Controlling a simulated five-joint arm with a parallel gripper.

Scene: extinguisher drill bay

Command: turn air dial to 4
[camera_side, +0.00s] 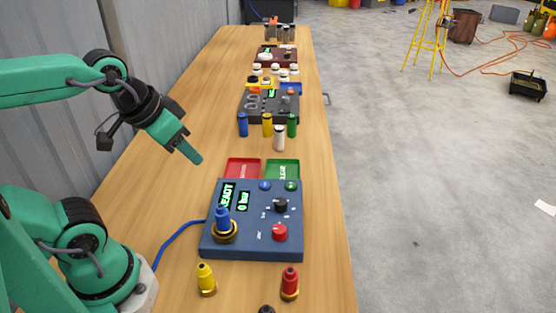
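A blue control box (251,248) stands on the bench. It has a round black dial (281,205) with small white marks around it, at the right of its top. The marks and the dial's setting are too small to read. A red knob (280,233) sits just below the black dial. A small display (243,201) left of the black dial shows "0 bar", and another display (227,195) shows "READY". My gripper (198,158) is in the air above and left of the box, pointing down-right and apart from it. Only one finger shape shows clearly; I see nothing held.
A blue bottle (222,217) stands in a ring on the box's left. Yellow (206,278) and red (289,282) bottles stand in front. Red (242,167) and green (283,167) trays lie behind, then several cylinders and another panel (268,107). A blue hose (172,238) runs left.

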